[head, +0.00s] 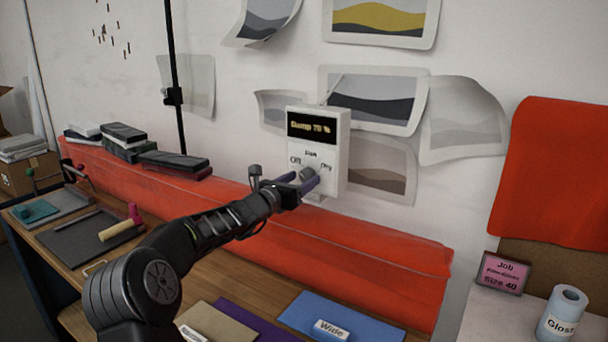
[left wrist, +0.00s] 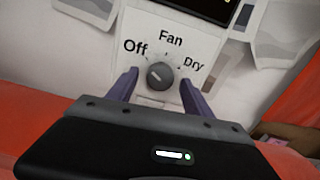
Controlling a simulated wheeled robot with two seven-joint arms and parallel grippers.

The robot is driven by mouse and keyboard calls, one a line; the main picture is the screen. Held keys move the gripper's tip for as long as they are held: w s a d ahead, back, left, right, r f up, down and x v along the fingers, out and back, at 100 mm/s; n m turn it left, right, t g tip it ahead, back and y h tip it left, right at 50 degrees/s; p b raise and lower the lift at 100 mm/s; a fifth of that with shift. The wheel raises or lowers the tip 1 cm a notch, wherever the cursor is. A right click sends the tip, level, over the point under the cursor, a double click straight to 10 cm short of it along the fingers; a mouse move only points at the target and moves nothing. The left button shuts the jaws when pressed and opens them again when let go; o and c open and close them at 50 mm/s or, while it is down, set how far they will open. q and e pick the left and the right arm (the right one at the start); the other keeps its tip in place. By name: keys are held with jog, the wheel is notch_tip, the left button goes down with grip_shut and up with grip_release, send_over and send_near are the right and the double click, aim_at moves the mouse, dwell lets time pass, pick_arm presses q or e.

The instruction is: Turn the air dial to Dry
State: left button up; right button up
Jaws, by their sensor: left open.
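The air dial (left wrist: 160,76) is a round grey knob on a white control box (head: 332,160). In the left wrist view the labels Off, Fan and Dry run around it from left to right. A pale mark on the knob's face seems to lie toward the Off side. The box's dark display (head: 312,127) shows yellow text that looks like "Damp 78 %". My left gripper (head: 304,186) is at the dial, open, with its purple fingers either side of the knob (left wrist: 157,82). I see gaps between fingers and knob in the wrist view. In the head view the gripper partly hides the dial.
A red cloth-like strip (head: 400,262) runs along the wall below the box. Paper prints (head: 375,95) hang around the box.

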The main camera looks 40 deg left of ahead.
pick_arm(q)
jog(key=shift+w+a, duration=0.1)
jog(key=shift+w, duration=0.75)
jog(key=shift+c, duration=0.3)
grip_shut()
